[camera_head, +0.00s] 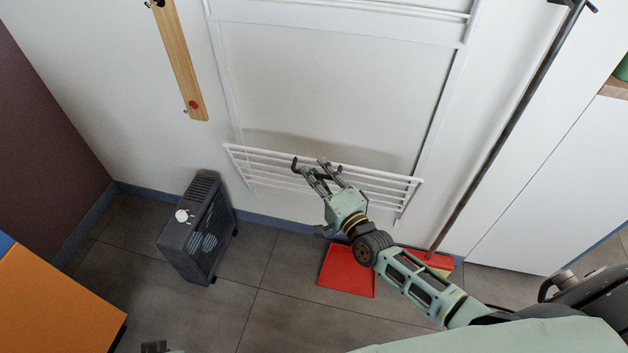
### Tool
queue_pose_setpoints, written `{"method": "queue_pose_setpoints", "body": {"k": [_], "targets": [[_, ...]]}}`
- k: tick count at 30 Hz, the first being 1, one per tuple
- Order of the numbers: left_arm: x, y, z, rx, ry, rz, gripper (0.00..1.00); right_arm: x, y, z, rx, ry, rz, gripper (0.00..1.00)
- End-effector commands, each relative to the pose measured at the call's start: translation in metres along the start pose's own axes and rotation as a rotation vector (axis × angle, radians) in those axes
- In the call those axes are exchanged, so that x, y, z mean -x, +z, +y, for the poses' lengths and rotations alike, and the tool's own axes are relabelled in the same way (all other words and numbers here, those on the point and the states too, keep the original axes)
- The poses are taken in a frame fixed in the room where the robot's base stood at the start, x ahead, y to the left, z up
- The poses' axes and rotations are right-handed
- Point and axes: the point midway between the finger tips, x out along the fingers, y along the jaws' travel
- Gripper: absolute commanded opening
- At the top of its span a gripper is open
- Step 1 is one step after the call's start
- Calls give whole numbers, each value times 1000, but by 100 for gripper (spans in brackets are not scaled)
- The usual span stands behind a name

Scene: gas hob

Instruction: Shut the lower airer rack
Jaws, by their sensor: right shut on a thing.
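The lower airer rack (385,186) is a set of white bars low on the white wall-mounted airer frame (452,90). It is tilted out from the wall, with its bars standing clear of the frame. My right gripper (312,166) reaches in from the lower right and is shut on the rack's bars near the middle. The fingers hide a short stretch of the bars. A small dark piece at the bottom edge seems to be part of my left gripper (155,347); its fingers cannot be made out.
A dark heater (198,232) stands on the floor left of the rack. A red dustpan (346,271) and a broom (430,262) with a long dark handle are below and right. An orange cabinet (50,305) is at lower left. A wooden hook board (180,58) hangs on the wall.

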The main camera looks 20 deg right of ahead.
Motion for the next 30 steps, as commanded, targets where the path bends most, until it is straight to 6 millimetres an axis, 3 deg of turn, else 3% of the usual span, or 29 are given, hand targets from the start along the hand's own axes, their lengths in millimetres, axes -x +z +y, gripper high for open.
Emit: {"method": "queue_pose_setpoints", "body": {"k": [3,9,18,30], "targets": [[-16,2,1,-1,2,-11,40,-8,-11,2,-45,54,0,0],[-29,4,2,-2,3,-14,40,-25,-28,-2,-106,113,1,0],[-26,3,2,-2,3,-10,40,-46,-49,-5,-98,111,-1,0],[-25,4,2,-1,3,-14,40,-51,-54,-6,-100,111,-1,0]]}}
